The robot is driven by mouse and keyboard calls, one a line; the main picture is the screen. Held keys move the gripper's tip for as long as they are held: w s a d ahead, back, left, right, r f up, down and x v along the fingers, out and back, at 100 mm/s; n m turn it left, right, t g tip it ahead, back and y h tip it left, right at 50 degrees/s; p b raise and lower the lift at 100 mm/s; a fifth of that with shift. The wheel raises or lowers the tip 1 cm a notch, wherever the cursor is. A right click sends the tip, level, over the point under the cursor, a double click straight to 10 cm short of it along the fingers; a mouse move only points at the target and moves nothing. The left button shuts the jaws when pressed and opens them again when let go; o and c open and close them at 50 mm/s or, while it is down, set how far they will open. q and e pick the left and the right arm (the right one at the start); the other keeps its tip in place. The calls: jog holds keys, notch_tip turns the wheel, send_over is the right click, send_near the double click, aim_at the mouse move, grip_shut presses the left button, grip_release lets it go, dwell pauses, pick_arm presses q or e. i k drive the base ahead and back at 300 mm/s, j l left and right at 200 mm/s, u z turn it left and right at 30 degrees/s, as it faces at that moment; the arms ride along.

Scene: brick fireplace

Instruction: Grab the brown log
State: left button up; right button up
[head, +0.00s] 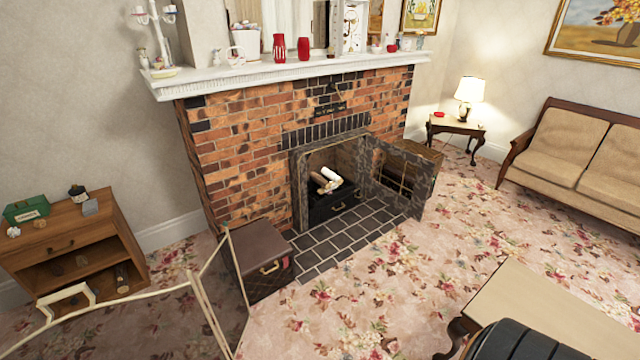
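A brown log-like piece (319,178) lies inside the fireplace opening (340,160), among pale whitish logs (331,181) on a dark grate (335,203). The logs overlap and are small in view, so their exact edges are hard to tell. Neither of my grippers shows in the head view.
The fireplace's metal door (400,177) is swung open to the right. A dark tile hearth (345,240) lies in front. A brown chest (262,262) and a mesh screen (215,290) stand to the left. A pale table (550,310) is at lower right. Flowered carpet between is clear.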

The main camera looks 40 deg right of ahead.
aim_at(319, 180)
jog(key=i+l, duration=0.35)
jog(key=l, duration=0.15)
jog(key=i+l, duration=0.35)
jog(key=l, duration=0.15)
jog(key=i+l, duration=0.4)
jog(key=l, duration=0.15)
